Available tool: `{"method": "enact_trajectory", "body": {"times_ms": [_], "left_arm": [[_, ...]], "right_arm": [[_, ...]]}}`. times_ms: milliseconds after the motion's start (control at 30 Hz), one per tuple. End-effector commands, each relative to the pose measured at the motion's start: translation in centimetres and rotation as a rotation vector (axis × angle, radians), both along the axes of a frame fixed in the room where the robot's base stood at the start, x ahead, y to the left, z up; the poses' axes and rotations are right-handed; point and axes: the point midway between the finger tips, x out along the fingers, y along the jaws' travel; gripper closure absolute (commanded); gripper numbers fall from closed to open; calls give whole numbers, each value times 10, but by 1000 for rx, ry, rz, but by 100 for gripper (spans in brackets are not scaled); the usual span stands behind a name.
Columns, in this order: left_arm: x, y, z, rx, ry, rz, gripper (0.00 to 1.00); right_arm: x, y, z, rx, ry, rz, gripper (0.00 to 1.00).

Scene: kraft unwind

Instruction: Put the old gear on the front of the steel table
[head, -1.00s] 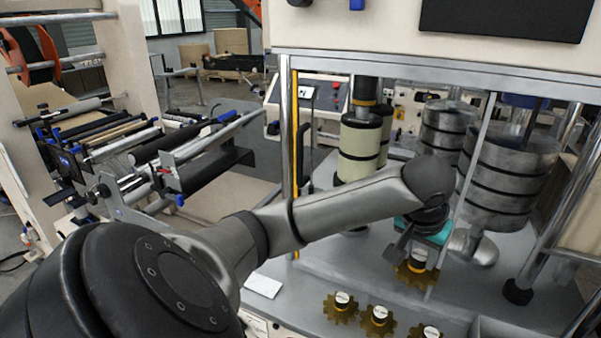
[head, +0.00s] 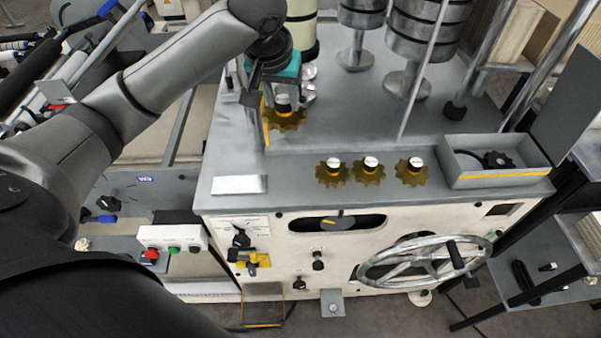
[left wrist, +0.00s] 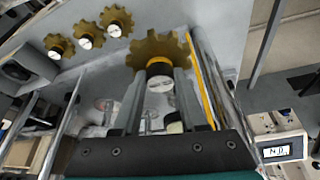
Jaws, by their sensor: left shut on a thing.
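My left gripper (head: 278,92) is shut on the black-and-white hub of a brass-coloured gear (head: 292,122). In the left wrist view this gear (left wrist: 146,50) shows beyond the two fingers, with its hub between them. It is at the left part of the steel table (head: 350,118), behind the front strip and beside a yellow-edged post. I cannot tell whether it touches the table. Three similar gears stand in a row on the front strip: left (head: 332,174), middle (head: 369,172) and right (head: 411,173). My right gripper is not in view.
A grey tray (head: 490,181) holding a dark gear (head: 498,160) is at the front right. A white label plate (head: 239,185) lies at the front left. A thin rod (head: 424,70) rises behind the gears. A handwheel (head: 400,262) is on the front panel. Front strip is bare between plate and left gear.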

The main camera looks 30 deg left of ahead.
Motion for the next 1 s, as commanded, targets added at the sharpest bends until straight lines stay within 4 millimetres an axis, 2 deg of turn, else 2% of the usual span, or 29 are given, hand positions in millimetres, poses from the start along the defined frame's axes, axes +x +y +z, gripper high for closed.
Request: {"method": "enact_trajectory", "body": {"times_ms": [67,167,600,700,867,1000], "left_arm": [[0,0,-2,0,-3,0,100],[-1,0,-17,0,3,-1,100],[0,0,-128,0,1,0,100],[0,0,-145,0,-1,0,100],[1,0,-157,0,-2,0,100],[0,-1,-176,0,0,0,100]], "right_arm": [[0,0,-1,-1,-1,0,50],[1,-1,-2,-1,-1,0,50],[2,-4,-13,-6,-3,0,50],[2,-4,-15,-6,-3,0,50],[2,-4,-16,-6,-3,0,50],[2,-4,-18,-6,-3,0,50]]}}
